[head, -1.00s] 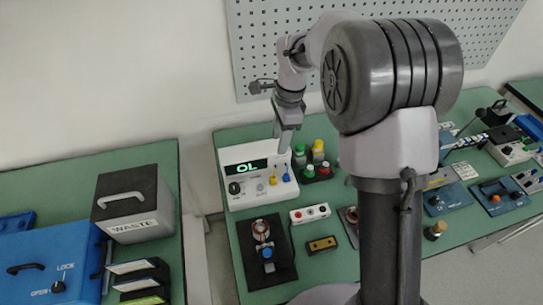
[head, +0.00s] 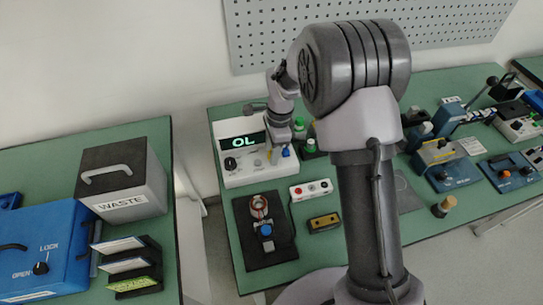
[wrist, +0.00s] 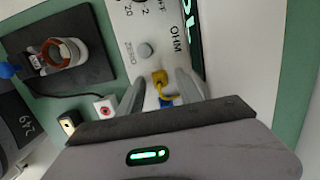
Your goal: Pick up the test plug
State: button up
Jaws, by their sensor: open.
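The meter (head: 240,170) is a white box with a green "OL" display. In the wrist view its panel (wrist: 145,25) shows "OHM" and "ZERO" labels. A yellow plug (wrist: 159,77) and a blue plug (wrist: 166,102) sit at the panel; which one is the test plug is not marked. My gripper (wrist: 160,88) is open, its fingers on either side of the plugs with gaps visible. In the head view my gripper (head: 278,155) is at the meter's front right, the blue plug (head: 286,152) beside it, and the yellow plug is mostly hidden.
A dark plate with a copper-ringed stator (head: 259,207) lies in front of the meter. A white socket box (head: 311,189) and a yellow-black block (head: 323,221) lie right of it. Green-capped posts (head: 310,145) stand close to my gripper's right. A waste bin (head: 125,183) stands on the left table.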

grip_shut()
jog(key=shift+r, duration=0.15)
jog(key=shift+r, duration=0.25)
jog(key=r+p, duration=0.2)
jog(key=r, duration=0.1)
jog(key=shift+s+r, duration=0.15)
jog(key=shift+s, duration=0.2)
jog(key=s+d+r+p, duration=0.1)
jog(key=s+d, duration=0.1)
jog(key=s, duration=1.3)
jog(key=shift+d+p, duration=0.3)
jog(key=shift+p, duration=0.1)
jog(key=shift+s, duration=0.1)
